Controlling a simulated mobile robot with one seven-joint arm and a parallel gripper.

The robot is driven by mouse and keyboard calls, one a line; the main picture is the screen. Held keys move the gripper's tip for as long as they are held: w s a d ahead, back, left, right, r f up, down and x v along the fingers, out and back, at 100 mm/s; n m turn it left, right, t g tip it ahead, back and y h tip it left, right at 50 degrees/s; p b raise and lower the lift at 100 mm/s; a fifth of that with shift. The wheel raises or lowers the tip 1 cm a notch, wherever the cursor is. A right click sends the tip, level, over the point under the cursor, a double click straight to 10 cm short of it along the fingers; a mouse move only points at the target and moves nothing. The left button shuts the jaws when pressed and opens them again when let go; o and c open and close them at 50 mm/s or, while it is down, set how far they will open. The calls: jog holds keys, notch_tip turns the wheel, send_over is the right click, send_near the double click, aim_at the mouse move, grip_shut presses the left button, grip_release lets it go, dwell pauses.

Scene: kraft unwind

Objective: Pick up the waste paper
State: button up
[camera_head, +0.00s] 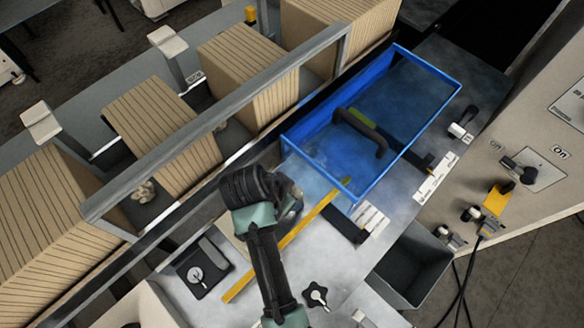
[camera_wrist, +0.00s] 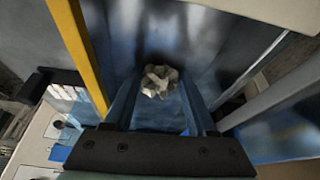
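A crumpled pale wad of waste paper (camera_wrist: 160,81) lies on a grey metal surface in the wrist view, at the far end of the gap between my fingers. My gripper (camera_wrist: 158,92) is open, with one finger on each side of the wad. I cannot tell whether the fingers touch it. In the head view my arm's end (camera_head: 262,190) is over the metal table beside the yellow bar, and its fingers are mostly hidden. A small crumpled wad (camera_head: 143,191) shows at the left among the striped boxes; I cannot tell whether it is the same one.
A yellow bar (camera_head: 284,243) crosses the table and shows at the left in the wrist view. A blue-framed guard (camera_head: 372,122) with a dark handle stands at the right. A grey rail (camera_head: 215,118) separates the table from the striped boxes (camera_head: 160,122). A grey bin (camera_head: 412,265) is at lower right.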

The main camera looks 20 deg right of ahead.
jog(key=c, duration=0.8)
